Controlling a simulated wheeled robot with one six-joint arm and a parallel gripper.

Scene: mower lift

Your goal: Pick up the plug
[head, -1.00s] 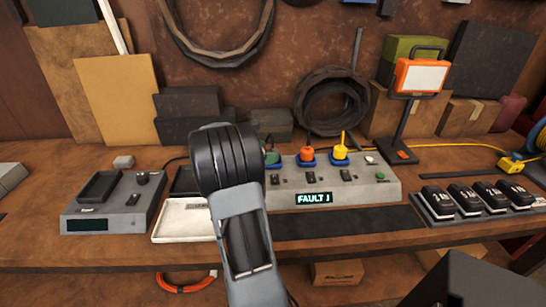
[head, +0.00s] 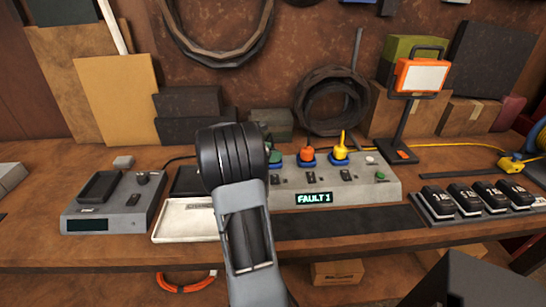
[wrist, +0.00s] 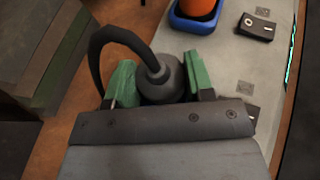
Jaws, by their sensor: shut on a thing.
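In the wrist view a dark rounded plug (wrist: 160,84) with a thick dark cable curving off its top sits between the green fingers of my gripper (wrist: 160,75). The gripper is shut on it. The plug's lower end is hidden, so I cannot tell whether it is in a socket or lifted. In the head view my wrist covers most of the gripper; only a bit of green (head: 274,157) shows at its right, by the left end of the grey panel (head: 345,187).
An orange plug (head: 307,154) and a yellow plug (head: 340,152) stand in blue sockets to the right on the panel. Its display (head: 314,198) reads FAULT 1. A white tray (head: 185,222) and a grey device (head: 110,205) lie left. Batteries (head: 475,200) stand right.

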